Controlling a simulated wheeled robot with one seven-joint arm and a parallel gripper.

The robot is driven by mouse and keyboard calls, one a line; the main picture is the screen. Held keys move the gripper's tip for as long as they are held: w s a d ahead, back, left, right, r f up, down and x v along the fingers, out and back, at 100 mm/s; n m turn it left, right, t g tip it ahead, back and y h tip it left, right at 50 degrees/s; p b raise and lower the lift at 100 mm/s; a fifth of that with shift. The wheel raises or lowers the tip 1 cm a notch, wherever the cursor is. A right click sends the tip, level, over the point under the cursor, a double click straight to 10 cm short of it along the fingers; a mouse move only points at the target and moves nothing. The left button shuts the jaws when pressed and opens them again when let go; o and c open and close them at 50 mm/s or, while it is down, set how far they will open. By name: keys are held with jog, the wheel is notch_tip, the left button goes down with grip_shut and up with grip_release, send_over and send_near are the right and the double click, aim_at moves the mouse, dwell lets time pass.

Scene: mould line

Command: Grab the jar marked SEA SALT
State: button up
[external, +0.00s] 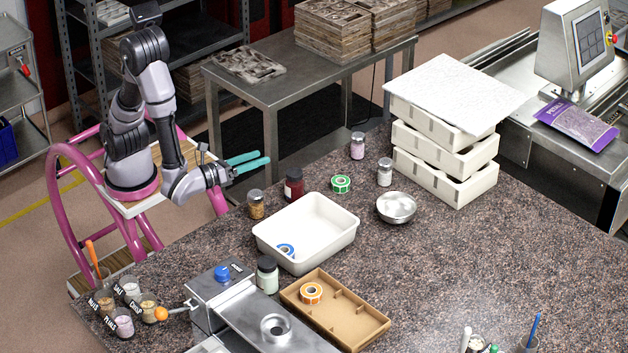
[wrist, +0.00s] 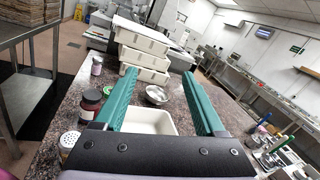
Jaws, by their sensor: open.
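My gripper (external: 264,162) has two teal fingers, open and empty, above the far-left side of the speckled counter; its fingers also show in the wrist view (wrist: 160,76). No SEA SALT label is legible on any jar. A pale-filled jar with a grey lid (external: 384,172) stands near the white crates. A pinkish jar (external: 357,145) stands behind it and shows in the wrist view (wrist: 97,66). A dark red jar (external: 293,185), an amber jar (external: 256,204) and a pale green jar (external: 267,275) also stand here. One front-left pot (external: 130,289) seems labelled SALT.
A white tub (external: 335,236) holds a blue tape roll (external: 286,250). A green tape roll (external: 341,184) and a metal bowl (external: 396,208) lie near the jars. Stacked white crates (external: 440,165) stand behind. A cardboard tray (external: 362,328) lies in front.

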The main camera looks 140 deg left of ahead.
jog(key=w+d+f+m+t+h, duration=0.5)
jog(key=w+d+f+m+t, duration=0.1)
jog(key=w+f+m+t, duration=0.3)
jog(key=m+t+h, duration=0.2)
jog(key=m+h, duration=0.3)
jog(key=h, duration=0.1)
send_near(267, 263)
jog(key=x, duration=0.3)
jog(key=shift+f+x, duration=0.2)
jog(key=shift+x, duration=3.25)
grip_shut()
